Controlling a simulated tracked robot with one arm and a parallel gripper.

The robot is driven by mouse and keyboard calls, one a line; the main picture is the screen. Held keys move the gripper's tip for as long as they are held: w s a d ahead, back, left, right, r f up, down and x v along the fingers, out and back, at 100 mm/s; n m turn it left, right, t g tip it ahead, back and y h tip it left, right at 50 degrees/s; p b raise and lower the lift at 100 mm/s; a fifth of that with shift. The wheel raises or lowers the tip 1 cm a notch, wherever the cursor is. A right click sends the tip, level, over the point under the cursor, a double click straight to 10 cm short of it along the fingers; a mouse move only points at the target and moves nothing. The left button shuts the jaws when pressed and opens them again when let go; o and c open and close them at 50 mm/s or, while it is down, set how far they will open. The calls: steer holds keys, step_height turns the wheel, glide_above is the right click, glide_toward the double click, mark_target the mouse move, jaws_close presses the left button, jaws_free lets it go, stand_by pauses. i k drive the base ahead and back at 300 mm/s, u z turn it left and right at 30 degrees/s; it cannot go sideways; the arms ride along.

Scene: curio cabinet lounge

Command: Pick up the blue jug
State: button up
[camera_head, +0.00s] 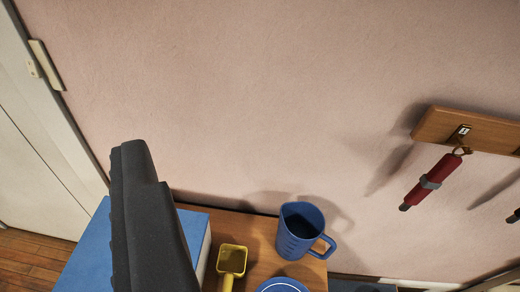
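The blue jug (295,245) stands upright on the wooden top at the lower middle, close to the pink wall. Its open mouth faces up and its handle points right. My gripper (145,165) shows as a dark grey shape at the lower left, well to the left of the jug and apart from it. I cannot make out its two fingers separately, so its opening is unclear. Nothing is seen held in it.
A yellow scoop (231,259) and a blue round thing (283,287), cut off below, lie near the jug on the wooden top (258,239). A blue box (85,250) is partly behind my gripper. A wooden rack (440,126) with a hanging red tool (430,182) is at right.

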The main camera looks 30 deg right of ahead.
mark_target(301, 223)
steer(key=z, duration=0.9)
